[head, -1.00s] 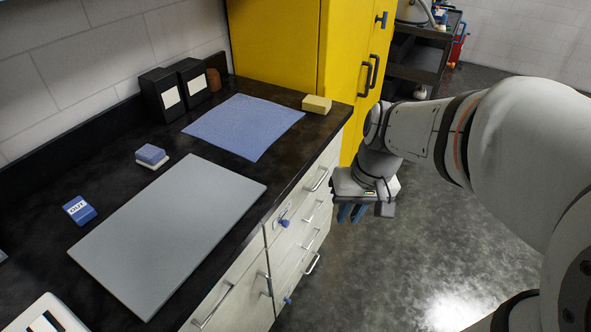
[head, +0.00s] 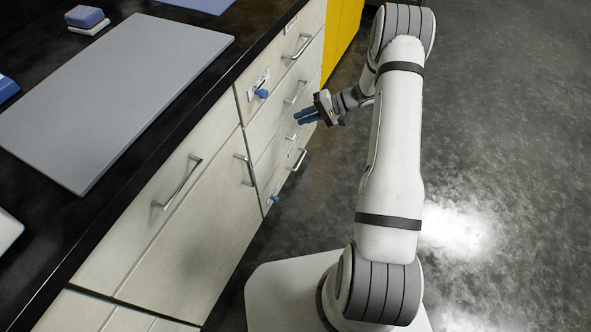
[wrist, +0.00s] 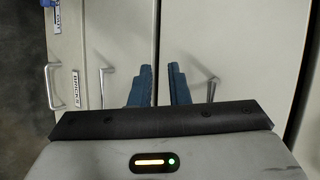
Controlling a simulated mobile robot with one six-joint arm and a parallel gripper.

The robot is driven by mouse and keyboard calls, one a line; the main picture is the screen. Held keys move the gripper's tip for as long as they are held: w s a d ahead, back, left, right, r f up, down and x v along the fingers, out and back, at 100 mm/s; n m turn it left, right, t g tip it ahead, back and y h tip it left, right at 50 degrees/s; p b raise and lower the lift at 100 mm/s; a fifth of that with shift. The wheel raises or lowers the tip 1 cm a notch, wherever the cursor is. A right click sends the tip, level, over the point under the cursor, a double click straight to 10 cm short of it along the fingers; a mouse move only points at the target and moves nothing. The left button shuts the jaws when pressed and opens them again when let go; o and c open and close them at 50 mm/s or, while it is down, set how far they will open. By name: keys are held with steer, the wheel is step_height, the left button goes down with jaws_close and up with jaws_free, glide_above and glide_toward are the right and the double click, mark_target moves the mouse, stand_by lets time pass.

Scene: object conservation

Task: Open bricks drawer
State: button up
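The drawer labelled "BRICKS" has a bar handle (wrist: 50,87) and a label (wrist: 76,89) at the left of the wrist view. It appears to be the lowest in the stack, with its handle (head: 298,160) near the floor in the head view. Its front looks closed. My gripper (head: 306,116), with blue fingers, is in front of the drawer stack. In the wrist view my gripper (wrist: 160,84) is open with a clear empty gap. It lies between a middle handle (wrist: 105,86) and another handle (wrist: 213,88), to the right of the BRICKS handle.
Blue knobs sit on the cabinet, one high (head: 262,94) and one low (head: 274,200). A wider drawer handle (head: 178,182) is nearer on the left. The black counter holds a grey board (head: 110,95). The floor (head: 500,150) to the right is open.

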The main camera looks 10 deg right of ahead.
steer(key=w+d+f+m+t+y+b, duration=0.1)
steer(key=d+f+t+b, duration=0.1)
steer(key=f, duration=0.7)
steer(key=w+d+f+m+t+b, duration=0.1)
steer(key=f+b, duration=0.2)
steer(key=f, duration=0.6)
steer(key=m+t+b, duration=0.2)
steer(key=t+b, duration=0.1)
steer(key=t, duration=0.1)
glide_toward(299, 163)
steer(key=f+x, duration=0.1)
steer(key=x, duration=0.2)
steer(key=shift+h, duration=0.3)
steer(key=x, duration=0.2)
steer(key=b+x, duration=0.1)
steer(key=x, duration=0.1)
steer(key=b+x, duration=0.1)
steer(key=x, duration=0.2)
steer(key=shift+w+r, duration=0.25)
steer(key=shift+r, duration=0.1)
steer(key=shift+d, duration=0.1)
jaws_close()
